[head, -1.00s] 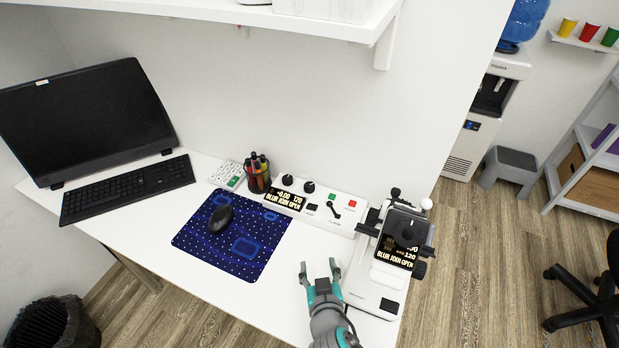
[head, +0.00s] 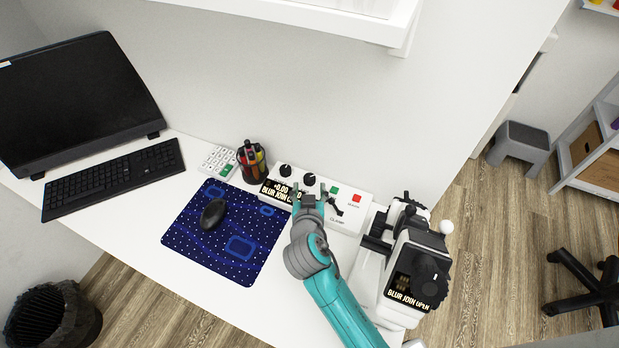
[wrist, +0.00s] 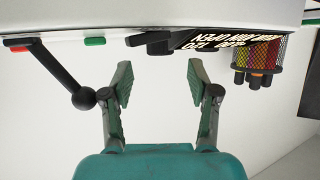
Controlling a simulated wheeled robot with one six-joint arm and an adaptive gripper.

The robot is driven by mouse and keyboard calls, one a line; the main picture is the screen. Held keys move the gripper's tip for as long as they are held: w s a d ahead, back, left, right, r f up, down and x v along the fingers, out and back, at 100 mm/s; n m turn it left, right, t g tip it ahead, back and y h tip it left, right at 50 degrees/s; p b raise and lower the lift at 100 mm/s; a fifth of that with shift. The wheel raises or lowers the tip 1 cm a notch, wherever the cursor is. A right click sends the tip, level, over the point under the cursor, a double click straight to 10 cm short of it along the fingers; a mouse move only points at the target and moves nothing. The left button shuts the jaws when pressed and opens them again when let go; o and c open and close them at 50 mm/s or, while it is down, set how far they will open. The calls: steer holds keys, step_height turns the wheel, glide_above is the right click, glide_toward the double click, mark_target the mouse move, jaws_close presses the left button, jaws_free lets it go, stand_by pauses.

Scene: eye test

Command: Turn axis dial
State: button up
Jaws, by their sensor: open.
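The white control box (head: 352,214) stands at the back of the desk. It has two black knobs, a left one (head: 286,170) and a right one (head: 309,179); I cannot read which is the axis dial. My gripper (head: 309,188) is open and empty over the box's front, just in front of the right knob, partly covering the display (head: 274,192). In the wrist view, my gripper (wrist: 161,72) has its fingers spread wide. A black knob (wrist: 150,42) shows past the fingertips, apart from them, with the lit display (wrist: 228,38) beside it.
A black lever (head: 334,204), a green button (head: 334,190) and a red button (head: 356,198) are on the same box. The eye-test device (head: 408,262) stands to the right. A pen cup (head: 252,160) is left of the box. The mousepad (head: 205,247) lies at the left.

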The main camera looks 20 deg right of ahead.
mark_target(309, 180)
steer(key=shift+x, duration=2.6)
jaws_close()
